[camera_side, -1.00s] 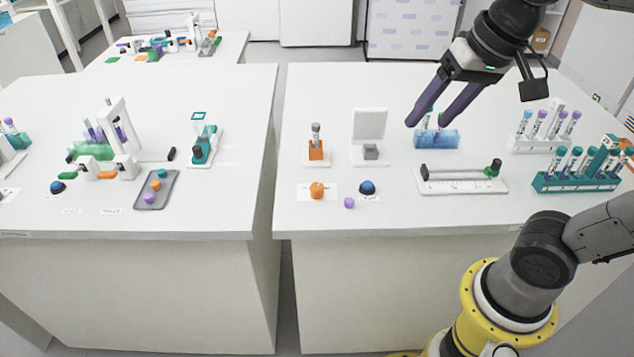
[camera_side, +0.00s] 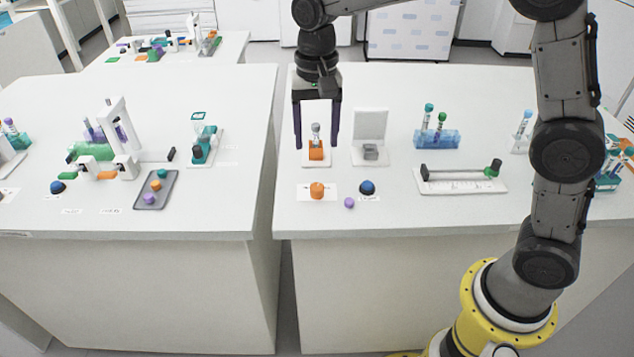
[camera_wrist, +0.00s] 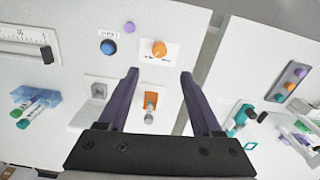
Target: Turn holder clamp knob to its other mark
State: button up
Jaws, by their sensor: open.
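An orange knob (camera_side: 317,190) sits on a white marked plate (camera_side: 304,193) near the front edge of the right table. It also shows in the wrist view (camera_wrist: 159,48), where small marks on the plate are too fine to read. Behind it stands the orange holder (camera_side: 316,155) on a white base, with a tube (camera_side: 316,133) upright in it; the holder also shows in the wrist view (camera_wrist: 151,98). My gripper (camera_side: 316,147) is open and empty, pointing down. In the side view its fingers appear either side of the holder and tube; contact cannot be told.
A blue dome button (camera_side: 367,187) and a purple piece (camera_side: 349,202) lie right of the knob. A white stand (camera_side: 370,125) is right of the holder. A blue rack (camera_side: 450,140) and a slider rail (camera_side: 462,185) stand farther right. A table gap lies left.

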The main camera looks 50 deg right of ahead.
aim_at(317, 186)
notch_tip(317, 186, down, 12)
jog(key=shift+f, duration=0.2)
dwell(0.4)
grip_shut()
